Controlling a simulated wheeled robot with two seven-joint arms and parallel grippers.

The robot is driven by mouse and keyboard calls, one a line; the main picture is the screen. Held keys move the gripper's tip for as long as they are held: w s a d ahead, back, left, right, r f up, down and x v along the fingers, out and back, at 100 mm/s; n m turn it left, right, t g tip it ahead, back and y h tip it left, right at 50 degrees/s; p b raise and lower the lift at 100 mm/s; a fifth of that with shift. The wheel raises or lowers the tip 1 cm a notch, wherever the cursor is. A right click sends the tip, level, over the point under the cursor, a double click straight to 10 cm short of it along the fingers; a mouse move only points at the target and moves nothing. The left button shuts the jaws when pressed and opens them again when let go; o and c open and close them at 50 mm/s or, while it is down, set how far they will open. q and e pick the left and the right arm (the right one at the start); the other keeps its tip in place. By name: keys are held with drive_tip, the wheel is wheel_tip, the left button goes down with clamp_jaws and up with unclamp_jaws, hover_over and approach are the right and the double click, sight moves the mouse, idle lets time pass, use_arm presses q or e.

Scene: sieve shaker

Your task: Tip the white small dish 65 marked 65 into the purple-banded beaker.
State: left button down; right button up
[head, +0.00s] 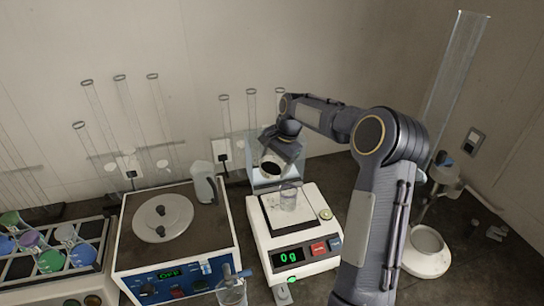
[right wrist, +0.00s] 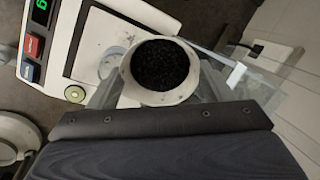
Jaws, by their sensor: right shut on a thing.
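My right gripper (head: 280,150) is shut on a white small dish (head: 272,168) and holds it above the back of the balance. The right wrist view shows the dish (right wrist: 131,91) full of black granules; I cannot read a mark on it. A clear beaker (head: 288,199) stands upright on the balance pan, just below and in front of the dish. In the right wrist view it is partly hidden behind the dish. I cannot make out a purple band on it. My left gripper is not in view.
The white balance (head: 296,230) reads 0g. A tall tube (head: 455,80) rises at right.

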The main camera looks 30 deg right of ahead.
drive_tip(key=shift+s+d+t+y, duration=0.25)
drive_tip(key=shift+d+t+y, duration=0.05)
drive_tip(key=shift+t+y, duration=0.1)
drive_tip(key=shift+s+d+r+t+y, duration=0.2)
drive_tip(key=shift+t+y, duration=0.4)
drive_tip(key=shift+t, duration=0.2)
drive_tip(key=b, duration=0.2)
drive_tip(key=t+y+b, duration=0.1)
drive_tip(key=shift+s+f+t+b, duration=0.2)
drive_tip(key=shift+t+b, duration=0.1)
drive_tip(key=shift+b, duration=0.1)
drive_tip(key=t+b, duration=0.1)
drive_tip(key=b, duration=0.2)
drive_tip(key=s+t+y+b, duration=0.1)
drive_tip(key=b, duration=0.1)
drive_tip(key=shift+d+r+y+b, duration=0.1)
drive_tip(key=shift+d+y+b, duration=0.2)
drive_tip(key=shift+d+b, duration=0.1)
drive_tip(key=shift+s+d+f+t+y+b, duration=0.3)
drive_tip(key=shift+t+y+b, duration=0.7)
drive_tip(key=shift+b, duration=1.95)
drive_tip(key=shift+s+d+f+t+y+b, duration=0.1)
drive_tip(key=shift+s+d+t+y+b, duration=0.8)
drive_tip(key=shift+b, duration=2.1)
drive_tip(key=shift+s+a+f+t+y+b, duration=0.2)
drive_tip(key=shift+t+y+b, duration=0.4)
drive_tip(key=shift+t+b, duration=1.6)
drive_tip(key=shift+g+b, duration=0.75)
drive_tip(key=shift+g, duration=0.05)
